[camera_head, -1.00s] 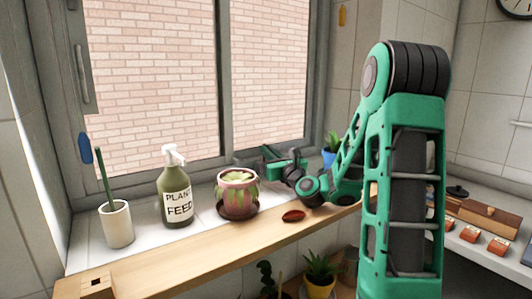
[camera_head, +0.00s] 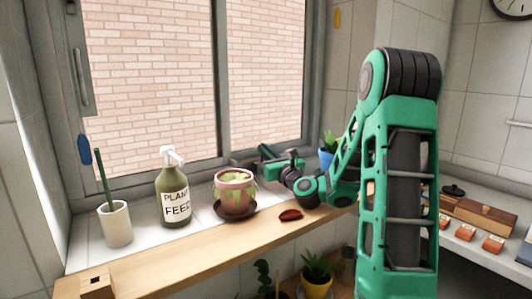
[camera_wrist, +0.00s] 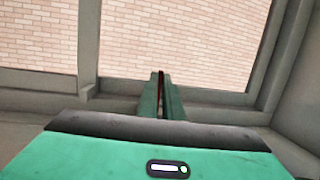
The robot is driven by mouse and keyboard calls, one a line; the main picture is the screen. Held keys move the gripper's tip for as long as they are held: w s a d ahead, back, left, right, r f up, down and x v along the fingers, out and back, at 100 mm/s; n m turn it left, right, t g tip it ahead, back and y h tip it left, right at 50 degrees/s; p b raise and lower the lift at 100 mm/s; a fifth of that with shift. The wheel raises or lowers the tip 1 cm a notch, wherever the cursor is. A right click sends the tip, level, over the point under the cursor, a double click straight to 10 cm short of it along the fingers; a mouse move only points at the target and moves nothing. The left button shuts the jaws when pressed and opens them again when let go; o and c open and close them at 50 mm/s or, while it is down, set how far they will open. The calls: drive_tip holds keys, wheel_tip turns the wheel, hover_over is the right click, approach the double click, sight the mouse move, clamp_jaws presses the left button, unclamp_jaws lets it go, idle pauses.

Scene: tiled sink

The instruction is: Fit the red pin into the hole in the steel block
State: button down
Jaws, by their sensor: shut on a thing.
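My gripper (camera_wrist: 161,98) is shut on the red pin (camera_wrist: 161,77) in the wrist view. Only a thin dark red strip of the pin shows between the green fingers. In the head view my gripper (camera_head: 264,158) is held near the window, behind and right of the potted plant, above the sill. The pin is too small to make out there. I cannot make out a steel block with a hole in either view.
A pink pot (camera_head: 235,191) with a plant, a plant feed bottle (camera_head: 174,195) and a white cup (camera_head: 115,225) stand along the sill. A dark red oval thing (camera_head: 290,215) lies on the wooden shelf (camera_head: 200,252). A holed wooden block (camera_head: 97,284) sits front left.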

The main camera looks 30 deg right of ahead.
drive_tip(key=shift+w+a+f+g, duration=0.15)
drive_tip(key=shift+f+g, duration=0.15)
drive_tip(key=shift+f, duration=0.4)
drive_tip(key=shift+w+r, duration=0.15)
drive_tip(key=shift+r, duration=0.4)
drive_tip(key=shift+r, duration=0.15)
